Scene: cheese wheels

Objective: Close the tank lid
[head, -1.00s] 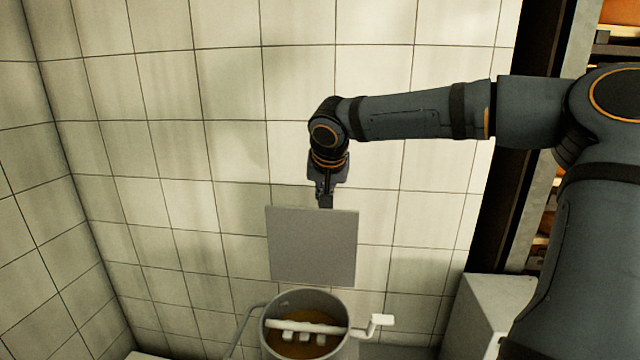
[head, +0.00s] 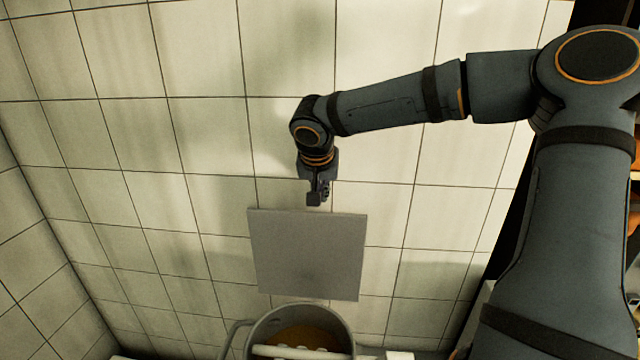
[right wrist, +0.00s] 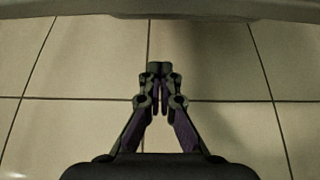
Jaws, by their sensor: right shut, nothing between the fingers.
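The tank lid (head: 307,255) is a flat grey square panel. It stands raised, nearly upright, behind the open round tank (head: 345,328) in the head view. Brown contents and a pale bar show inside the tank, whose lower part is cut off by the frame. My right gripper (head: 314,199) is at the lid's top edge, left of the edge's right end; I cannot tell whether it touches. In the right wrist view its fingers (right wrist: 159,70) are together and empty, with a grey edge (right wrist: 160,10) across the top. My left gripper is out of view.
A tiled wall (head: 130,130) stands behind the lid. A pale handle (head: 398,355) sticks out at the tank's right. At the right edge, partly behind my arm, shelves with orange items (head: 635,215) show. The space left of the tank is clear.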

